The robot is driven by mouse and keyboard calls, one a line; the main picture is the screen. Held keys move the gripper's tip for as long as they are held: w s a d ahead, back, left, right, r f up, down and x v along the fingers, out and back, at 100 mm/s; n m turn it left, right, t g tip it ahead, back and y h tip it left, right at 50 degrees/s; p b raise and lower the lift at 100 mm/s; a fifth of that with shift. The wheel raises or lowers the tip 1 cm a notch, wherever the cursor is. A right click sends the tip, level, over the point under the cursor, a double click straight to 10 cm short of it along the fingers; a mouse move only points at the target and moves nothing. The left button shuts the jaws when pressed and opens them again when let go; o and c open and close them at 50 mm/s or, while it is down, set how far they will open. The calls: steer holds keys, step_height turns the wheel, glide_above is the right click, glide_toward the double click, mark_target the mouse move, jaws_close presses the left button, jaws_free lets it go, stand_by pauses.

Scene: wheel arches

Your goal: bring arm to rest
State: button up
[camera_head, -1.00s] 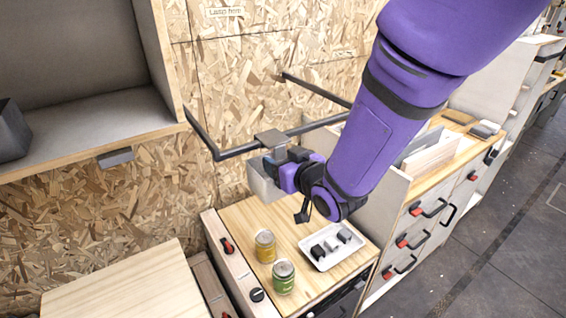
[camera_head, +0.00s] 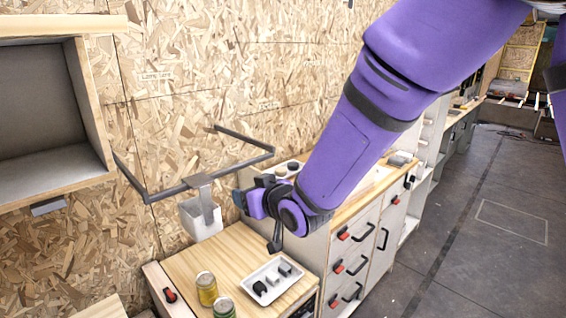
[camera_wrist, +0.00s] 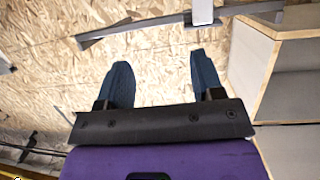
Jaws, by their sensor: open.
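My purple arm reaches down from the upper right in the head view. My gripper (camera_head: 239,202) is near the wall, above the low wooden counter (camera_head: 222,249). In the wrist view the two dark fingers of my gripper (camera_wrist: 163,77) stand wide apart with nothing between them. A pale holder (camera_head: 201,219) hangs by a grey hook from the dark wall rail (camera_head: 165,193), just left of my gripper, with a small gap between them. In the wrist view a pale piece (camera_wrist: 203,12) shows at the rail, beyond the fingertips.
On the counter stand a yellow can (camera_head: 206,289), a green can (camera_head: 223,309) and a white tray (camera_head: 250,287) with small dark parts. An open wall cabinet (camera_head: 95,105) is at the left. Drawers (camera_head: 355,245) stand to the right. The floor (camera_head: 480,240) at right is clear.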

steer(key=s+d+r+m+h, duration=0.15)
steer(key=d+r, duration=0.25)
steer(key=d, duration=0.5)
steer(key=s+d+r+m+g+h, duration=0.1)
steer(key=d+r+m+h, duration=0.2)
steer(key=d, duration=0.7)
steer(key=s+d+r+m+h, duration=0.1)
steer(key=s+d+r+h, duration=0.1)
steer(key=d+r, duration=0.5)
steer(key=s+d+m+g+h, duration=0.3)
steer(key=s+d+g, duration=0.1)
steer(key=s+d, duration=1.2)
steer(key=s, duration=0.4)
steer(key=shift+s+d+f+h, duration=0.25)
steer(key=shift+f+h, duration=0.1)
